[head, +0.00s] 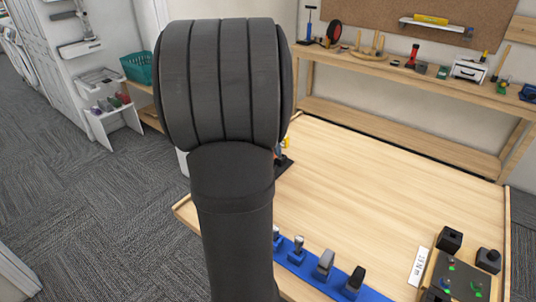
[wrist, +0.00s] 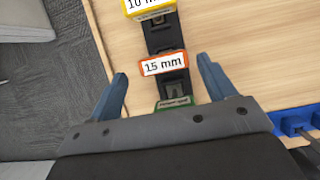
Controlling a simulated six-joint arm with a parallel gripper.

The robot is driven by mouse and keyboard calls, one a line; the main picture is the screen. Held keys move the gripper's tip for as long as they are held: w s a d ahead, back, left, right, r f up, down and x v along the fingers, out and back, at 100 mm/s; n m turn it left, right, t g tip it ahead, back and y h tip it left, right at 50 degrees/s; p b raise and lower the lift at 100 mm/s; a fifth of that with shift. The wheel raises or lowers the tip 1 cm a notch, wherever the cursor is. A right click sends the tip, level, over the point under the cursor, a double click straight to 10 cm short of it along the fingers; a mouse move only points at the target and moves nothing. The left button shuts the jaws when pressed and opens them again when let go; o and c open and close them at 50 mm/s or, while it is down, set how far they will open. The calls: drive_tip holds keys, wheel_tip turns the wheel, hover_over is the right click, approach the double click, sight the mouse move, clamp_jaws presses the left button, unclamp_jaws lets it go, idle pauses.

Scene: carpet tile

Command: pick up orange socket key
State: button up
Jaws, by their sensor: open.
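In the wrist view, an orange-edged piece with a white "15 mm" label (wrist: 164,64), which appears to be the orange socket key, sits on a dark holder (wrist: 166,38). My gripper (wrist: 161,68) is open, with one blue finger on each side of the orange piece and a gap to both. I cannot tell its height above the piece. A yellow "10 mm" piece (wrist: 148,5) is beyond it, and a green piece (wrist: 175,102) is nearer my gripper's body. In the head view my arm hides most of the holder and my gripper.
A blue rack (head: 322,270) with several upright tools stands along the table's front. The table's middle (head: 390,190) is clear. A shelf with tools (head: 400,73) runs behind.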

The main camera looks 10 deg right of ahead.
drive_tip(key=x, duration=0.5)
drive_tip(key=shift+s+d, duration=0.1)
drive_tip(key=shift+d, duration=0.25)
drive_tip(key=shift+c, duration=0.5)
drive_tip(key=c, duration=1.3)
drive_tip(key=shift+r, duration=0.15)
